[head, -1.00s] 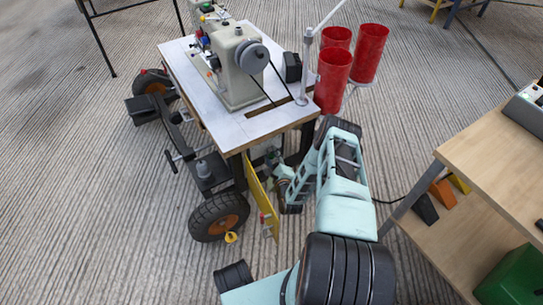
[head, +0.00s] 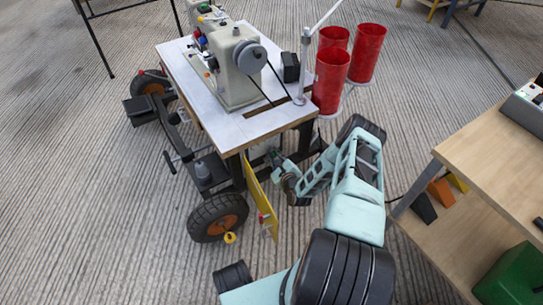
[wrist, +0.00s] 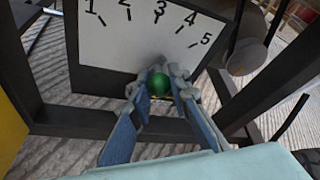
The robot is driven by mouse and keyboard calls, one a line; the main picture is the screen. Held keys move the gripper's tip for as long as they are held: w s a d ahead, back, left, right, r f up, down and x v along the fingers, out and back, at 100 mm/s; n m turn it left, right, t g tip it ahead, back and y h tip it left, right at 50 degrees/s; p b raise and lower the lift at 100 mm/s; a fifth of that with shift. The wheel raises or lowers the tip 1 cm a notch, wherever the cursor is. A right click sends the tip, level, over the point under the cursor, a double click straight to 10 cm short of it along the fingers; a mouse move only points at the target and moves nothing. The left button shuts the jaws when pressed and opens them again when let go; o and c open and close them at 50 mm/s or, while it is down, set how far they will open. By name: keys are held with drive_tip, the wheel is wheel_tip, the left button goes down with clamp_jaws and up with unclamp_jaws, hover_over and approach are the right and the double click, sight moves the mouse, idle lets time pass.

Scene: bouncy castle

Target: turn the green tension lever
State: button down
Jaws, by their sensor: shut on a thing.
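The green tension lever shows as a round green knob (wrist: 160,84) in the wrist view, at the lower edge of a white dial plate (wrist: 120,38) marked 1 to 5. The knob is below the 3. The lever's shaft is mostly hidden by the fingers, so I cannot tell where it points. My gripper (wrist: 161,75) has its two blue-grey fingers on either side of the knob and is shut on it. In the head view my gripper (head: 275,160) reaches under the sewing machine table (head: 220,122), and the lever cannot be made out there.
A yellow panel (head: 256,190) hangs just left of my gripper, and dark table legs and bars surround it. The sewing machine (head: 238,70) and red cones (head: 330,78) are above. A wooden bench (head: 490,165) stands at the right.

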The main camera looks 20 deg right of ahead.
drive_tip(key=shift+w+d+m, duration=0.15)
drive_tip(key=shift+d+m, duration=0.05)
drive_tip(key=shift+m, duration=0.1)
drive_tip(key=c, duration=1.8)
unclamp_jaws()
drive_tip(key=shift+o, duration=0.2)
drive_tip(key=shift+s+r, duration=0.1)
drive_tip(key=shift+s, duration=0.55)
drive_tip(key=v, duration=0.6)
drive_tip(key=shift+r, duration=0.2)
